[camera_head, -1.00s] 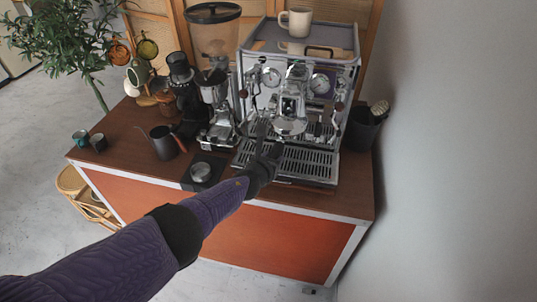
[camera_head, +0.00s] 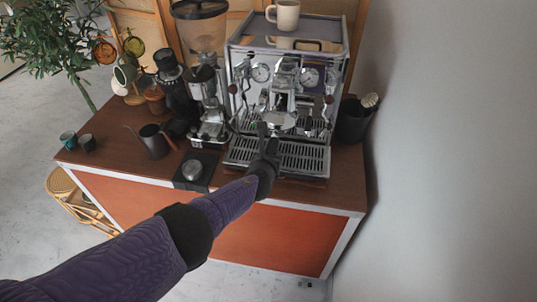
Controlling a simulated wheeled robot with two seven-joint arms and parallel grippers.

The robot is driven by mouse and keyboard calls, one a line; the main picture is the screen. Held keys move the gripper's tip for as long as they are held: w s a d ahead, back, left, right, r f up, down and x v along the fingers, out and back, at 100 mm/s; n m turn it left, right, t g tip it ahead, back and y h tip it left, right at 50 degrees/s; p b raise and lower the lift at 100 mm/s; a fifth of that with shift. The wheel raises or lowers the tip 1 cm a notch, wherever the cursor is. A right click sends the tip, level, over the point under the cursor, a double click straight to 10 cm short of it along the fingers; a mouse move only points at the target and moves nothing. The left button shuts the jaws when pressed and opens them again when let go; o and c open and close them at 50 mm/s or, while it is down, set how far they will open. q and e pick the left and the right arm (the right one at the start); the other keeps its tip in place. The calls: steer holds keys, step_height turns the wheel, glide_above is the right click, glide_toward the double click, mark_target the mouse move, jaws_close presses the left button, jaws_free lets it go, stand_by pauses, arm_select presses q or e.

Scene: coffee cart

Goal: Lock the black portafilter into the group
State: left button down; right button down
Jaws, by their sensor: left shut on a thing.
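The espresso machine (camera_head: 288,95) stands at the back right of the cart, its group (camera_head: 284,118) at the front middle above the drip tray (camera_head: 300,158). My left arm reaches in from the lower left. My left gripper (camera_head: 266,142) is in front of the group, over the drip tray, and is shut on the black portafilter. The portafilter is mostly hidden by the gripper or too small to tell apart, so I cannot tell how it sits against the group. My right gripper is not in view.
A grinder (camera_head: 207,90) stands left of the machine, with a tamping mat (camera_head: 206,178) in front. A kettle (camera_head: 153,141) and two small cups stand further left. A mug (camera_head: 284,14) is on top of the machine. A black bin (camera_head: 353,122) stands at the right beside the wall.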

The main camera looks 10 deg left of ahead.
arm_select(q)
steer(key=shift+d+n+y, duration=0.5)
steer(key=shift+d+y, duration=0.1)
steer(key=shift+d, duration=0.05)
steer(key=shift+c, duration=1)
jaws_free()
